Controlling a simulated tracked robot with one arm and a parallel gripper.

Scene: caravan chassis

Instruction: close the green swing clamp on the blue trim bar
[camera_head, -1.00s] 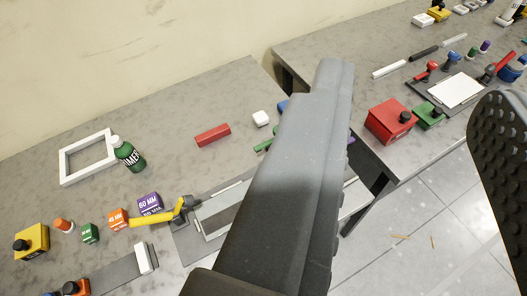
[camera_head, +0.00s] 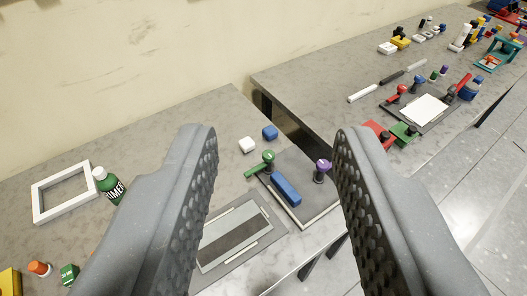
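The green swing clamp (camera_head: 267,158) has a round green knob on a dark post and a green arm that points left, away from the bar. The blue trim bar (camera_head: 286,189) lies on a dark plate with a light edge strip, just right of and below the clamp. A purple-topped clamp (camera_head: 322,170) stands at the plate's right side. My gripper (camera_head: 278,143) is open and empty. Its two textured fingers frame the clamp and bar from nearer the camera, with the clamp nearer the left finger in the picture.
A grey panel fixture (camera_head: 238,235) lies in front of the plate. White (camera_head: 247,146) and blue (camera_head: 270,132) blocks sit behind the clamp. A white frame (camera_head: 66,213) and green primer bottle (camera_head: 109,185) are at left. A gap separates the right table (camera_head: 330,80).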

